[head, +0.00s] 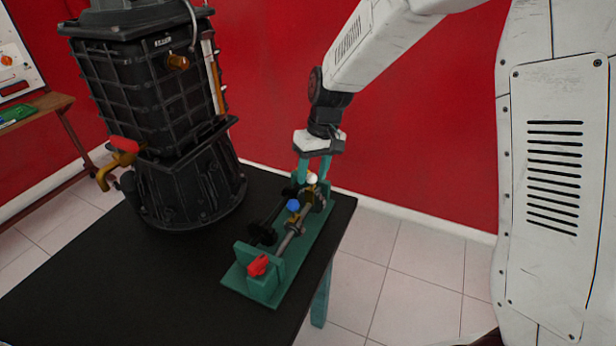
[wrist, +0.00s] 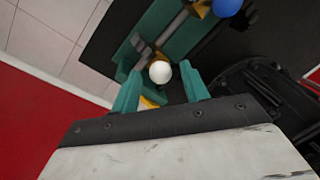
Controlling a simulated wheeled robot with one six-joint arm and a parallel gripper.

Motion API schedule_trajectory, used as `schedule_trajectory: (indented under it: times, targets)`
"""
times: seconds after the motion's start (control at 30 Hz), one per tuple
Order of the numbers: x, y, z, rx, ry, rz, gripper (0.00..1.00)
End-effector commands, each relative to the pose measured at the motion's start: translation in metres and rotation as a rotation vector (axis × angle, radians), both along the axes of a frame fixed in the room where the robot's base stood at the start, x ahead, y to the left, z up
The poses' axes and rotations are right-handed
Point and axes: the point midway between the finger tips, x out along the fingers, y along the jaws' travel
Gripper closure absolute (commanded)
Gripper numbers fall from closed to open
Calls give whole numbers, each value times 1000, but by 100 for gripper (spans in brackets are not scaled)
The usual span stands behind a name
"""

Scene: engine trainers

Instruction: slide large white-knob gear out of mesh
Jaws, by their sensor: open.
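The gear trainer has a green base (head: 299,270) and stands near the table's right edge. A white knob (head: 312,178) sits at its far end, and it also shows in the wrist view (wrist: 160,71). The gear under the white knob is mostly hidden. My gripper (head: 313,178) is open, with its two teal fingers pointing down at the white knob. In the wrist view the knob lies between the fingertips (wrist: 161,82), with a visible gap to each side. I cannot tell whether the fingers reach down to its height.
A blue knob (head: 293,205) sits mid-shaft, and a red knob (head: 258,265) is at the trainer's near end. Dark gears (head: 262,233) sit along the left shaft. A large black engine housing (head: 180,130) stands to the left. The black table (head: 130,290) is clear in front.

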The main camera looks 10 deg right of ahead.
Motion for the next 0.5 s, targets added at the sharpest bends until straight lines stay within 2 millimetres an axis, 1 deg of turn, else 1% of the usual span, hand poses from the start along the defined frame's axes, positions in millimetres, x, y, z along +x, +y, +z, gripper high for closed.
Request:
schedule_trajectory:
  times: [0.03,0.17,0.47,0.5]
  targets:
    - [-1,1,-7,0,3,0,55]
    - [-2,2,-17,0,1,-1,55]
    - [-2,4,-19,0,0,1,55]
    - [-2,4,-19,0,0,1,63]
